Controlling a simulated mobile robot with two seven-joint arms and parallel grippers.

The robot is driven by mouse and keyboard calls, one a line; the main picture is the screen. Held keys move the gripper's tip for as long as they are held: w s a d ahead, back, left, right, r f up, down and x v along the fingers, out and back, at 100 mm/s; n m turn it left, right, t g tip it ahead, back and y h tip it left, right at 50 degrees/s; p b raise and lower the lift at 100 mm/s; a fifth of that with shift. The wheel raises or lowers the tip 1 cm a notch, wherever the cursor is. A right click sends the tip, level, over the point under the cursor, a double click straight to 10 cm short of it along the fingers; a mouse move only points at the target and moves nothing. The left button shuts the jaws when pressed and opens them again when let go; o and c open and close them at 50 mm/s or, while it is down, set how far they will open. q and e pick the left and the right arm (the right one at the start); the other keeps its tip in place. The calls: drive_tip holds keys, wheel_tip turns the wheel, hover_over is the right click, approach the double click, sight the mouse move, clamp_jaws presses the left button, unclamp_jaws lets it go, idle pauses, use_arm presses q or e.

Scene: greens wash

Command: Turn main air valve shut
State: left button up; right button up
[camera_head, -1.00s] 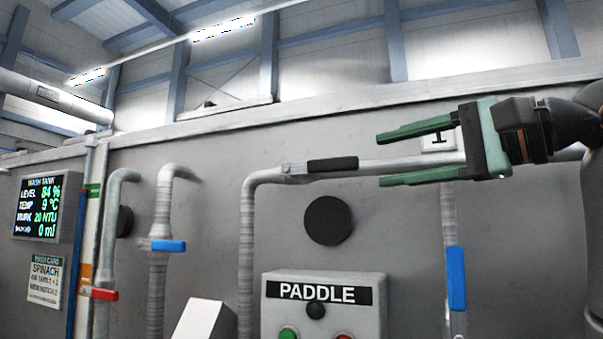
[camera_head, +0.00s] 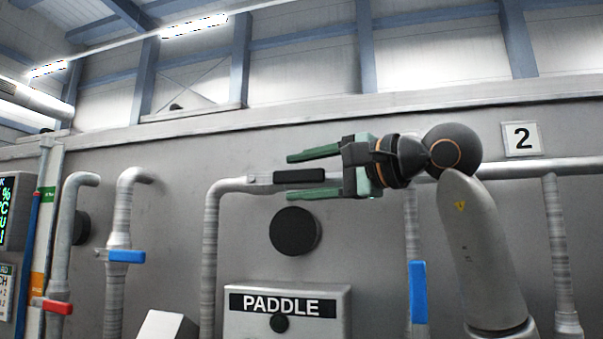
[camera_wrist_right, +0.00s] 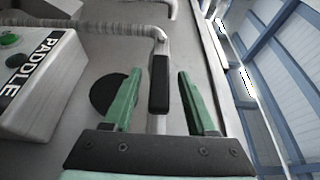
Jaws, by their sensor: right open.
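A black lever handle (camera_head: 299,177) lies along the grey horizontal pipe (camera_head: 235,186), in line with it; I take it as the main air valve, though no label on it can be read. My right gripper (camera_head: 289,175) is open, with its two green fingers pointing left, one above and one below the handle in the head view. In the right wrist view the handle (camera_wrist_right: 159,84) shows between the open fingers (camera_wrist_right: 159,75), touching neither. I cannot tell whether the fingertips reach the handle's depth. My left gripper is not in view.
Below stands the PADDLE box (camera_head: 288,318), with a black round disc (camera_head: 295,231) on the wall above it. Blue levers (camera_head: 126,256) (camera_head: 418,291) and a red lever (camera_head: 58,307) sit on other pipes.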

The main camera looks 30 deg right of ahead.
drive_tip(key=shift+w, duration=0.1)
drive_tip(key=shift+c, duration=0.4)
clamp_jaws()
idle(1.0)
